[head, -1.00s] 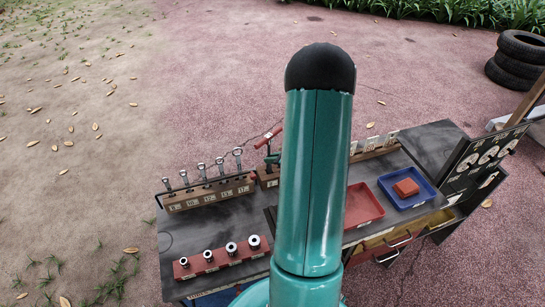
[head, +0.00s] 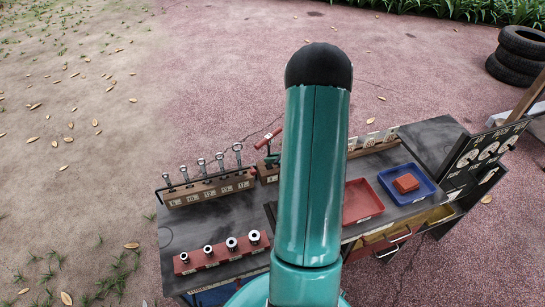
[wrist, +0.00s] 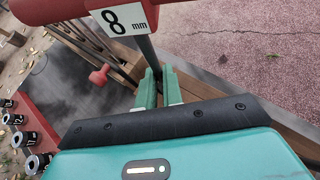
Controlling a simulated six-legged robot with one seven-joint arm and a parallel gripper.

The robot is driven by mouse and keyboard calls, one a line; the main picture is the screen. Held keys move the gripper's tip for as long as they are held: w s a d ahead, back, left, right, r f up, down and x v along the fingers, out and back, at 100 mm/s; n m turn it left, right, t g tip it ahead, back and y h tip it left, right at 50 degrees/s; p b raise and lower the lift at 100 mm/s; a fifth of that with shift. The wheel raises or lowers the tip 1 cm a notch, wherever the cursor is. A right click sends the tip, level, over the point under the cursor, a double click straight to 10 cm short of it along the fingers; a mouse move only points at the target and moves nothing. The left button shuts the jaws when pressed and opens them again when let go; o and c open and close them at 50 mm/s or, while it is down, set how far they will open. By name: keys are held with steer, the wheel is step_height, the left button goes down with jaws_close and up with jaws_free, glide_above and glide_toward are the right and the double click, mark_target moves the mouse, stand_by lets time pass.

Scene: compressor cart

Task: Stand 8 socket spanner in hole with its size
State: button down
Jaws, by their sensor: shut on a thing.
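In the wrist view my gripper (wrist: 158,88) has its green fingers shut on the dark shaft of the 8 mm socket spanner (wrist: 147,48). The spanner has a red crossbar handle and a white tag reading 8 mm. In the head view its red handle (head: 268,138) shows tilted just left of my arm, above the wooden rail. The wooden hole rail (head: 268,180) runs along the back of the cart, partly hidden by my arm; it also shows in the wrist view (wrist: 210,103). The spanner's lower end and the hole below are hidden, so I cannot tell whether it is inserted.
A wooden rack (head: 208,190) of upright spanners stands at the left. A red rail (head: 222,256) with several sockets lies at the front left. A red tray (head: 363,203) and a blue tray (head: 424,178) with a red block (head: 406,183) are at the right.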

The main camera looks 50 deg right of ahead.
steer(key=shift+f, duration=0.6)
steer(key=c, duration=1.5)
jaws_free()
steer(key=v, duration=1.3)
steer(key=shift+s+r, duration=0.2)
steer(key=shift+s, duration=0.15)
